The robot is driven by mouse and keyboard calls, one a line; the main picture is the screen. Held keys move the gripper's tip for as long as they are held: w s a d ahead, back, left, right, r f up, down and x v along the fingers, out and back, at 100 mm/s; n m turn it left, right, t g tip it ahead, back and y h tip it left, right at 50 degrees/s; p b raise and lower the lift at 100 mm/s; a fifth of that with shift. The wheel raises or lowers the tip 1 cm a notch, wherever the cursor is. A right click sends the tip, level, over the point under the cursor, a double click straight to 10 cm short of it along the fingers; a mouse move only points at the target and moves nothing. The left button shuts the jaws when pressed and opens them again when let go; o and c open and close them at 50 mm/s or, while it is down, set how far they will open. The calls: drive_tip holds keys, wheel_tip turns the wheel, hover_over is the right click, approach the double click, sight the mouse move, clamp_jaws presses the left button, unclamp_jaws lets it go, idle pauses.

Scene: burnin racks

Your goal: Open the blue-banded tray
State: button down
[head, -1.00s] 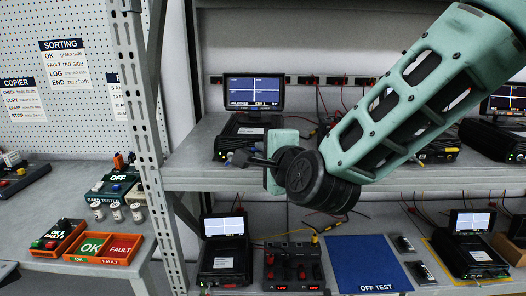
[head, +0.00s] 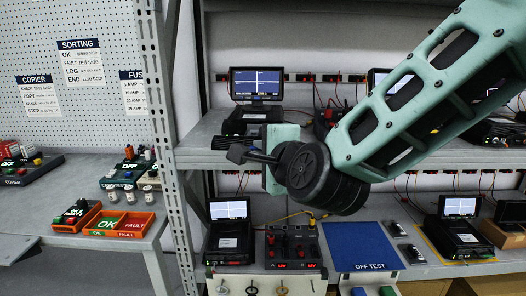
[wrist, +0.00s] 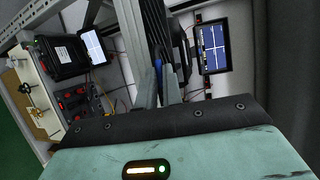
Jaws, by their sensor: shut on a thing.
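My gripper (head: 240,152) is in front of the upper shelf, left of centre in the head view, with its fingers pointing left. It is shut on a small dark thing with a blue part (wrist: 158,66), mostly hidden between the fingers in the wrist view. I cannot make out a tray that is clearly blue-banded.
A pale panel with several hooks or knobs (head: 252,287) is under the lower bench. Above it stand a black tester (head: 229,236) and a red-switched unit (head: 292,247). A rack post (head: 176,150) is left of my gripper. Orange OK/FAULT bins (head: 120,225) sit on the left bench.

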drive_tip(key=shift+s+a, duration=0.1)
drive_tip(key=shift+s, duration=1.15)
drive_tip(key=c, duration=1.5)
unclamp_jaws()
drive_tip(key=shift+c, duration=0.2)
